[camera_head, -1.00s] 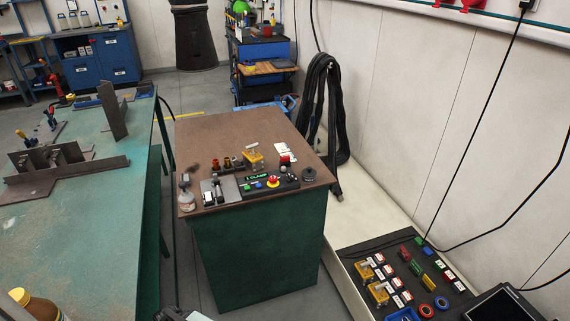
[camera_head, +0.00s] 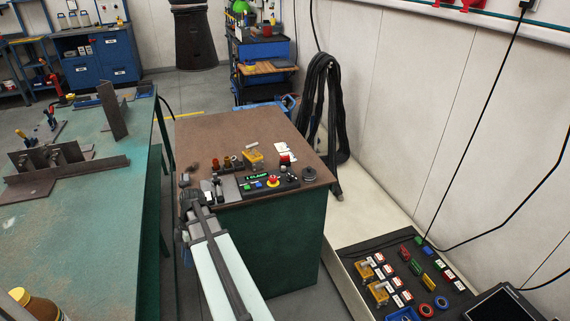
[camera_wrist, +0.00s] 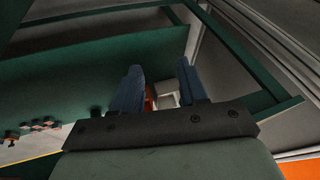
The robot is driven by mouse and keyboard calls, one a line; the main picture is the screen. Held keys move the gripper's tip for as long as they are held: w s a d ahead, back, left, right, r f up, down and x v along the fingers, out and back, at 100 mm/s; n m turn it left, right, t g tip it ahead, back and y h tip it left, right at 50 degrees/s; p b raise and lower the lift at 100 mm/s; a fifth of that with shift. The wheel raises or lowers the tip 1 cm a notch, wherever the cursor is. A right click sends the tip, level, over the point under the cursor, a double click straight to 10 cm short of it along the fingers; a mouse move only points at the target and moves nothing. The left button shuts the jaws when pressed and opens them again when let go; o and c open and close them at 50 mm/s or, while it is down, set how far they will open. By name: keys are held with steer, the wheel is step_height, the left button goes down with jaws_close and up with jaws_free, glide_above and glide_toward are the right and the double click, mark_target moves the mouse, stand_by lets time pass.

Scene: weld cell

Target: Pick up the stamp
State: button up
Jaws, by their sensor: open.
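My gripper (camera_head: 186,184) reaches up from the lower middle of the head view to the front left corner of a brown-topped green cabinet (camera_head: 222,140). In the wrist view my gripper (camera_wrist: 164,88) has two dark blue fingers, spread apart. A whitish thing and an orange patch show behind the gap between them; I cannot tell what they are. I cannot pick out the stamp with certainty. A small red and black piece (camera_head: 285,159) stands by a white card on the cabinet top. My arm hides part of the cabinet's front left corner.
A control box with a red button (camera_head: 273,182) and a green display sits at the cabinet's front edge. Several small parts crowd around it. A green bench (camera_head: 90,215) stands left. A dark parts tray (camera_head: 400,255) lies lower right. The cabinet top's back is clear.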

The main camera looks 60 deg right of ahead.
steer(key=d+r+n, duration=0.1)
steer(key=d+r, duration=0.4)
steer(key=d, duration=0.1)
steer(key=d+r+n+t, duration=0.1)
steer(key=d+r, duration=0.4)
steer(key=d, duration=0.2)
steer(key=s+d+r+n+t+h, duration=0.1)
steer(key=d+r, duration=0.5)
steer(key=d, duration=0.1)
steer(key=shift+s+d, duration=0.1)
steer(key=shift+d, duration=0.1)
steer(key=s+d+r+m+h, duration=0.1)
steer(key=s+d+r, duration=0.15)
steer(key=d, duration=0.65)
steer(key=s+d+r+m+h, duration=0.1)
steer(key=d+r, duration=0.2)
steer(key=d, duration=0.6)
steer(key=r+m+g+h, duration=0.1)
steer(key=m+g+h, duration=0.1)
steer(key=m, duration=0.1)
glide_above(285, 155)
step_height(285, 155, down, 13)
steer(key=shift+r, duration=0.1)
jaws_close()
